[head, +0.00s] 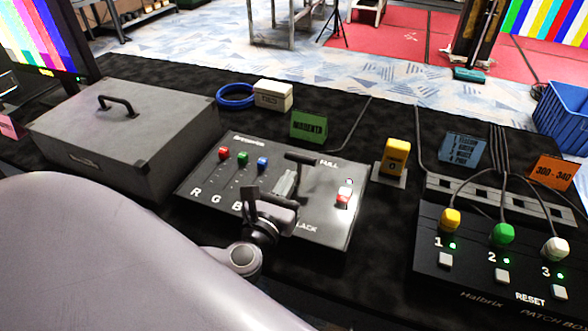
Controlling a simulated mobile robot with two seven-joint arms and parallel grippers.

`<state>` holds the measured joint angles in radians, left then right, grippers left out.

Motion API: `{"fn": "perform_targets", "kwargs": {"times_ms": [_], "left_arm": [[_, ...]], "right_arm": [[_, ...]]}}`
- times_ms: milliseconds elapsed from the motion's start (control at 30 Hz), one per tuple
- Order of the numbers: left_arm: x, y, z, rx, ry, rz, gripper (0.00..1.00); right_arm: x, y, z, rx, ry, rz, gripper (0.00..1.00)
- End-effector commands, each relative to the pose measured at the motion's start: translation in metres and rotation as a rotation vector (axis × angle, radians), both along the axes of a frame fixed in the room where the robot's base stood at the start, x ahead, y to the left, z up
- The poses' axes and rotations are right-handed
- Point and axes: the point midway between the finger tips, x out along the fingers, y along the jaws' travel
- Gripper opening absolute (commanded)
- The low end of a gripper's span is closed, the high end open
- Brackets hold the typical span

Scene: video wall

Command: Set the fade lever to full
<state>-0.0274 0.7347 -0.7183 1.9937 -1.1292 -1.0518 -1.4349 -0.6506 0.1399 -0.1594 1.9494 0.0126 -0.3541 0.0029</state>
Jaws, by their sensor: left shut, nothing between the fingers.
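The fader panel (213,174) lies in the middle of the black table, with R, G and B sliders at its left. The fade lever (313,159) is a dark T-shaped bar. Its handle shows near the FULL label at the far end; BLACK is printed at the near end. The lever's stem and slot are partly hidden, so its exact setting is hard to tell. My left gripper (285,186) is shut and empty over the panel, on the near side of the handle. I cannot tell whether it touches the lever. My right gripper is out of view.
A grey case (125,125) stands at the left. A patch box (480,262) with coloured plugs and cables is at the right. A green MAGENTA card (309,127), a yellow device (396,155) and a cream box (273,95) stand behind the panel.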

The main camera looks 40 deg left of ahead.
Motion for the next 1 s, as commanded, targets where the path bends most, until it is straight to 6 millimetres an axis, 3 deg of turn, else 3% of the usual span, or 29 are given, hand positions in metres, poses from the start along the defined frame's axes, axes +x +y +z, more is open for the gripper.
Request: {"fn": "perform_targets", "kwargs": {"times_ms": [233, 767, 1000], "left_arm": [[0.029, 0.007, 0.000, 0.000, 0.000, 0.001, 0.00], [0.037, 0.009, 0.001, -0.001, 0.001, 0.000, 0.00], [0.060, 0.014, 0.007, -0.003, 0.000, 0.003, 0.00]], "right_arm": [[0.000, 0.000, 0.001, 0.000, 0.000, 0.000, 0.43], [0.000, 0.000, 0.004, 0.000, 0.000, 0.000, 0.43], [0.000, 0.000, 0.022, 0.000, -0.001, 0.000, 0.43]]}}
